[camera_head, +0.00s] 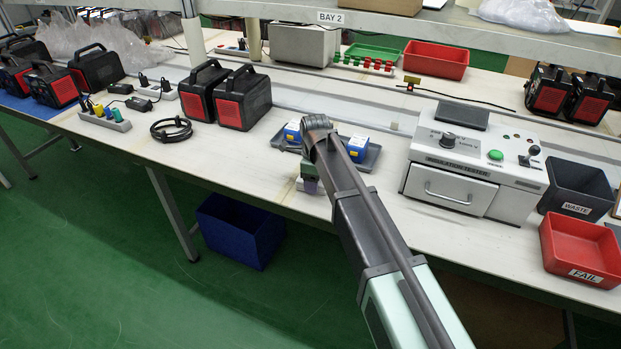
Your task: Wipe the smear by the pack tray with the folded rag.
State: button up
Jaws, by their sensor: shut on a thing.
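The grey pack tray (371,161) lies on the bench with blue-and-white packs (358,148) in it; my arm hides its middle. My gripper (310,187) points down at the bench just in front of the tray, near the bench's front edge. It is shut on a small, pale folded rag (318,200), which shows low at the fingertips. The rag appears at or very near the bench top; I cannot tell whether it touches. I cannot make out the smear; the gripper, rag or arm may hide it.
A grey tester (463,190) stands right of my arm, with a black waste bin (577,190) and red fail bin (578,250) beyond it. Black-and-red power units (243,99) and a coiled cable (171,129) are left. The bench left of my gripper is clear. A shelf overhangs the back.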

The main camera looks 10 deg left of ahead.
aim_at(292, 180)
jog(key=shift+w+a, duration=0.2)
jog(key=shift+a, duration=0.5)
jog(key=shift+w+a, duration=0.2)
jog(key=shift+a, duration=0.5)
jog(key=shift+w+a, duration=0.3)
jog(key=shift+a, duration=0.95)
jog(key=shift+w+a, duration=0.35)
jog(key=shift+a, duration=0.95)
jog(key=shift+w+a, duration=0.3)
jog(key=shift+a, duration=0.95)
jog(key=shift+w, duration=0.2)
jog(key=shift+s+d, duration=0.25)
jog(key=shift+d, duration=0.6)
jog(key=shift+s+d, duration=0.25)
jog(key=shift+d, duration=0.6)
jog(key=shift+s+d, duration=0.25)
jog(key=shift+d, duration=0.7)
jog(key=shift+s+d, duration=0.2)
jog(key=shift+d, duration=0.75)
jog(key=shift+s+d+f, duration=0.1)
jog(key=shift+s+d, duration=0.15)
jog(key=shift+d, duration=0.6)
jog(key=shift+s+d, duration=0.25)
jog(key=shift+d, duration=0.55)
jog(key=shift+w, duration=0.1)
